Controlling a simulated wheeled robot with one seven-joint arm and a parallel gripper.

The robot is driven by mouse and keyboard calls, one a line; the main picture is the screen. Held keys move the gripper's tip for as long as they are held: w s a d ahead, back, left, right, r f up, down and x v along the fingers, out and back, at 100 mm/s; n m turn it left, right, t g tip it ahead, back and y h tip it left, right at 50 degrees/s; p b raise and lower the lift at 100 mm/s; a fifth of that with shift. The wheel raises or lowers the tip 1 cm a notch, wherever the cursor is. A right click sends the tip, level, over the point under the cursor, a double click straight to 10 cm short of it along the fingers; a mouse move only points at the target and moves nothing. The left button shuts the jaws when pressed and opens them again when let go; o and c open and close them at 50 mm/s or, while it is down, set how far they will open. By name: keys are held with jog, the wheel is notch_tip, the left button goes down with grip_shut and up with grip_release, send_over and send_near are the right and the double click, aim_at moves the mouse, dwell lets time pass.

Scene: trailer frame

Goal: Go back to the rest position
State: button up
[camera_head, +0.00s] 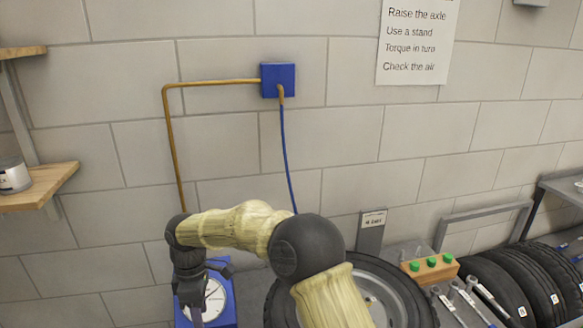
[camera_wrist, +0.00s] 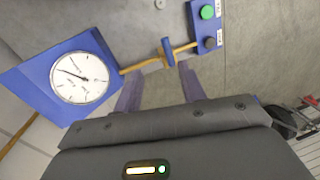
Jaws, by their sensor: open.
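My gripper (camera_head: 192,300) hangs at the lower left of the head view, in front of a blue box with a round white dial gauge (camera_head: 213,299). In the wrist view my gripper (camera_wrist: 160,86) has its two fingers apart, with nothing between them. The gauge (camera_wrist: 80,78) is to the left of the fingers there. A brass pipe with a blue valve handle (camera_wrist: 168,51) runs just beyond the fingertips. I cannot tell whether a finger touches it. A blue panel with a green button (camera_wrist: 207,12) is at the top right.
A wooden block with green buttons (camera_head: 430,268), several wrenches (camera_head: 458,290) and more tyres (camera_head: 505,285) are to the right. A wooden shelf with a can (camera_head: 14,175) is at the left. The block wall is behind.

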jog(key=d+r+m+t+p, duration=0.3)
jog(key=d+m, duration=0.7)
jog(key=d, duration=1.2)
jog(key=s+d+m, duration=0.5)
jog(key=d, duration=0.3)
jog(key=s+d+r+m+t, duration=0.1)
jog(key=s+d+m, duration=0.4)
jog(key=d, duration=0.4)
jog(key=shift+d+r+y, duration=0.2)
jog(key=shift+r+y, duration=0.1)
jog(key=shift+s, duration=0.1)
jog(key=shift+c, duration=0.2)
